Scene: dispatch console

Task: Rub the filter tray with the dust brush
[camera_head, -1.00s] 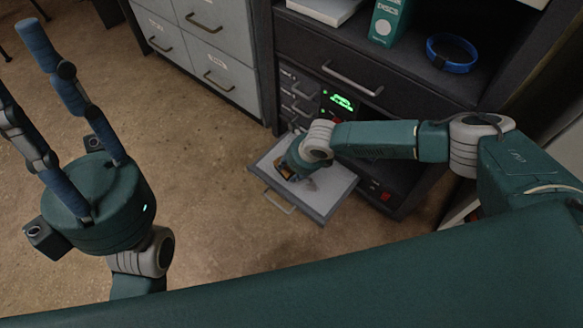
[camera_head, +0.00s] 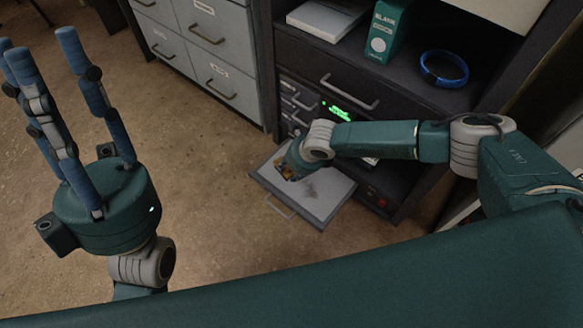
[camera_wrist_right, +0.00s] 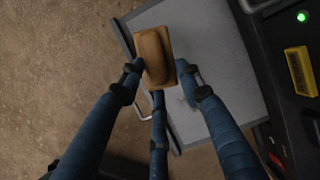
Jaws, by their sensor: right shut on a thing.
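The filter tray (camera_head: 335,200) is a flat grey tray pulled out from the dark console, with a handle at its front. It also shows in the right wrist view (camera_wrist_right: 223,70). My right gripper (camera_wrist_right: 160,72) is shut on the dust brush (camera_wrist_right: 153,50), a tan wooden block, over the tray's left part. The brush's underside is hidden, so I cannot tell whether it touches the tray. In the head view my wrist hides most of this gripper. My left gripper (camera_head: 75,90) is open and empty, fingers upward, at the left.
The console (camera_head: 385,185) stands behind the tray, with a green display (camera_head: 338,113) and drawers. Grey cabinets (camera_head: 222,82) stand left. The floor before the tray is clear.

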